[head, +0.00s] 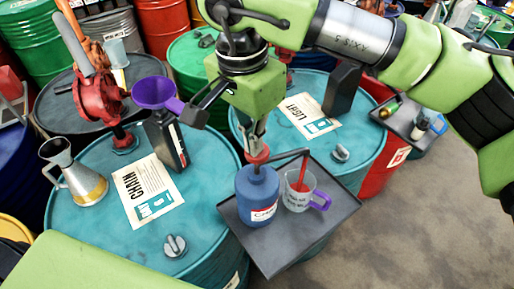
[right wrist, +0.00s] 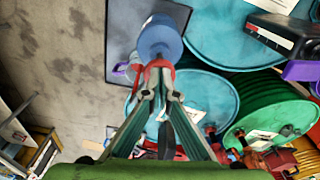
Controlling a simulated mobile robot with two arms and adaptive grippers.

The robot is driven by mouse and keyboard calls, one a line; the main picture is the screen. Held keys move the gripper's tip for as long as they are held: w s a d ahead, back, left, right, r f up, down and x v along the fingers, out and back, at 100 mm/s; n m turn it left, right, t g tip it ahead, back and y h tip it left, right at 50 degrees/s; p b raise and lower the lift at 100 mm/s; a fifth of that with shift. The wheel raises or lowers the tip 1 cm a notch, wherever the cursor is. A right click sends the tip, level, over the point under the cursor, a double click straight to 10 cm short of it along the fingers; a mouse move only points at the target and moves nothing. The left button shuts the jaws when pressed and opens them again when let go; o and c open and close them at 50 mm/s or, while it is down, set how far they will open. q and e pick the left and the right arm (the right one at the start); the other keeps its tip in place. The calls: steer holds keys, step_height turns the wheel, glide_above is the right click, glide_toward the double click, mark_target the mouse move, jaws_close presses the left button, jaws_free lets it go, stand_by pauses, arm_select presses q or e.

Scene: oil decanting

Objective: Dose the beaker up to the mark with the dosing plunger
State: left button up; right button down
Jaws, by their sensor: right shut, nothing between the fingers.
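A blue bottle (head: 257,195) with a white label stands upright on a dark tray (head: 275,258). Its dosing plunger has a red top (head: 257,158) and a dark spout (head: 290,156) reaching right over the beaker. The beaker (head: 298,200) is clear with a purple handle and stands beside the bottle. A thin red piece or stream runs down from the spout into it; I cannot tell which, nor the level at the mark. My right gripper (head: 257,143) is shut and empty, its fingertips at the plunger top. The right wrist view shows the bottle (right wrist: 160,38) beyond the fingertips (right wrist: 158,72). My left gripper is not in view.
Teal drums stand left (head: 90,230) and behind. The left one bears a metal jug (head: 78,180), a CHAIN sheet (head: 147,193) and a black container (head: 166,142). A purple funnel (head: 153,92) is close to my right arm. Floor (head: 410,220) is clear at right.

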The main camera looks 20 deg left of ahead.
steer(key=shift+f+b, duration=0.35)
steer(key=shift+f, duration=0.5)
steer(key=shift+r+p, duration=0.3)
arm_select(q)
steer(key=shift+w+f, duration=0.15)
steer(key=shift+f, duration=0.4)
arm_select(e)
steer(key=shift+s+a+r, duration=0.25)
steer(key=shift+s+a, duration=0.15)
steer(key=shift+s, duration=0.3)
steer(key=shift+s+a+r, duration=0.25)
steer(key=shift+s+a, duration=0.1)
steer(key=shift+s, duration=0.35)
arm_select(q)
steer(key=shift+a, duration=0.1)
arm_select(e)
step_height(320, 180, up, 12)
steer(key=s, duration=0.1)
steer(key=shift+a, duration=0.3)
steer(key=shift+s+f, duration=0.1)
